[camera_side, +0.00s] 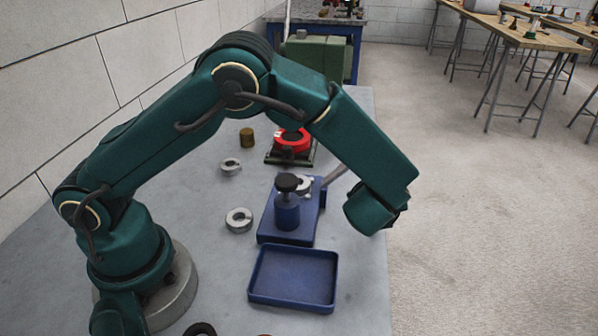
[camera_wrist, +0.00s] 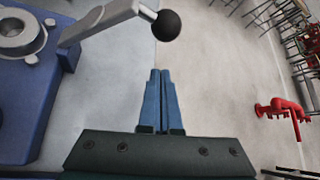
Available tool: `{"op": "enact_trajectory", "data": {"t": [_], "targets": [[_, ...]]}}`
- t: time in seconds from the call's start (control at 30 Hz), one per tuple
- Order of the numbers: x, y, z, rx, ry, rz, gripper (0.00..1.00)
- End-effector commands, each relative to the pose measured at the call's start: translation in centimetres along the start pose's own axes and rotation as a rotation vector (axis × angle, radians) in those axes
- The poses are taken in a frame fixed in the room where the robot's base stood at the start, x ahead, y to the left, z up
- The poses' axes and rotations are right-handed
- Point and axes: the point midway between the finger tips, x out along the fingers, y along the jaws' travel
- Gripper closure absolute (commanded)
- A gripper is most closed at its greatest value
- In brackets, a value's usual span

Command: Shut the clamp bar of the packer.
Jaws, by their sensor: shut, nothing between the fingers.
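The packer (camera_side: 270,229) is a blue base with a blue post and black knob (camera_side: 287,182) on it. Its clamp bar (camera_side: 334,175) is a grey lever that sticks out and up from the base's right edge; its far end is hidden behind my arm. In the wrist view the clamp bar (camera_wrist: 103,22) ends in a black ball (camera_wrist: 166,25), swung out clear of the base (camera_wrist: 28,110). My gripper (camera_wrist: 160,73) is shut and empty, its fingertips short of the ball and apart from it. In the side view the fingers are hidden.
An empty blue tray (camera_side: 292,278) lies in front of the packer. Grey rings (camera_side: 239,220) (camera_side: 230,167), a brass cylinder (camera_side: 246,138) and a red ring (camera_side: 292,141) on a dark stand lie on the grey table. The table's right edge is near my gripper, with open floor beyond.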

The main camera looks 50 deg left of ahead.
Motion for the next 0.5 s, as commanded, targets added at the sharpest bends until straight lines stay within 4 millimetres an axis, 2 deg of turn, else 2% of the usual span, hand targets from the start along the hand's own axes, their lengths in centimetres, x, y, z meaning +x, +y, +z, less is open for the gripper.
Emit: {"op": "enact_trajectory", "data": {"t": [0.23, 0.5], "targets": [[-1.0, -0.1, 2.5, -0.003, -0.002, -0.002, 1.0], [-1.3, 0.0, 3.3, -0.001, 0.0, -0.001, 1.0]]}}
